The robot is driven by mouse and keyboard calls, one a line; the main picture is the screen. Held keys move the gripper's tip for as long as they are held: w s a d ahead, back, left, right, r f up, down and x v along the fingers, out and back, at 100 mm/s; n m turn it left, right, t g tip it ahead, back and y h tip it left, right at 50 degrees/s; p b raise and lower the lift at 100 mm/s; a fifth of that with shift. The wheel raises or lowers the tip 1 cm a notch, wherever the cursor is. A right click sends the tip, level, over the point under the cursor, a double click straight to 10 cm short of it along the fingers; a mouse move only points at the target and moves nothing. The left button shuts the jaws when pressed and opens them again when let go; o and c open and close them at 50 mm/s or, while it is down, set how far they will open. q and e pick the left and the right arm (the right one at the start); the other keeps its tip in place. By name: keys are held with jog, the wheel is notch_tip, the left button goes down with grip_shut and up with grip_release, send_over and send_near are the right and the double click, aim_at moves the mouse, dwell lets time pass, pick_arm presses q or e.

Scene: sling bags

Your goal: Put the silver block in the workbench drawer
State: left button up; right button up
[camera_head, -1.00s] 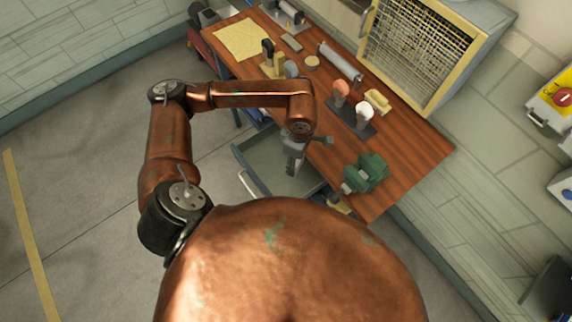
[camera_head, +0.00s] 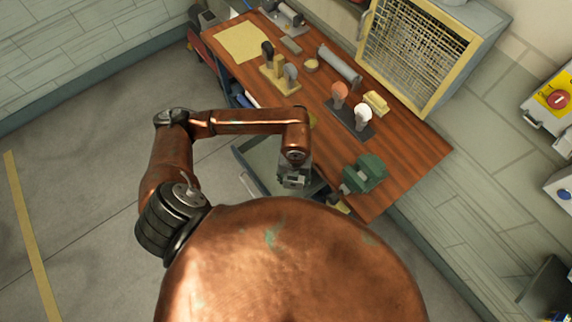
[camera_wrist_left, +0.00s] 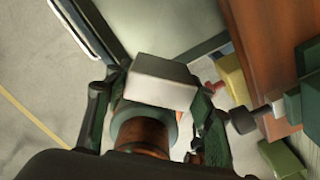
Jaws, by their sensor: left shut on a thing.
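My left gripper (camera_head: 293,176) is over the open workbench drawer (camera_head: 256,160) in the head view and hides part of it. In the left wrist view, the silver block (camera_wrist_left: 162,82) sits between the two fingers of my left gripper (camera_wrist_left: 155,98), which is shut on it. The drawer (camera_wrist_left: 160,24) fills the top middle of the wrist view, beyond the block. I cannot tell how high the block is above the drawer floor. My right gripper is in neither view.
The wooden workbench (camera_head: 405,155) adjoins the drawer on the right. A green vise (camera_head: 365,173) stands near its front corner, close to my gripper. A holder with bulb-shaped tools (camera_head: 350,120) and a grey cylinder (camera_head: 340,66) stand farther back. Floor at left is clear.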

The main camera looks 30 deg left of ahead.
pick_arm(q)
jog(key=w+a+f, duration=0.4)
jog(key=w, duration=0.1)
jog(key=w+a+f+p, duration=0.1)
jog(key=w+a+f, duration=0.3)
jog(key=f, duration=0.1)
jog(key=shift+w+a, duration=0.3)
jog(key=shift+w, duration=0.05)
jog(key=shift+w+a+f, duration=0.25)
jog(key=shift+a+f, duration=0.05)
jog(key=shift+f, duration=0.1)
notch_tip(320, 180, down, 2)
jog(key=shift+f+p, duration=0.15)
jog(key=shift+p, duration=0.35)
jog(key=shift+f, duration=0.3)
jog(key=shift+f, duration=0.15)
jog(key=o, duration=1.5)
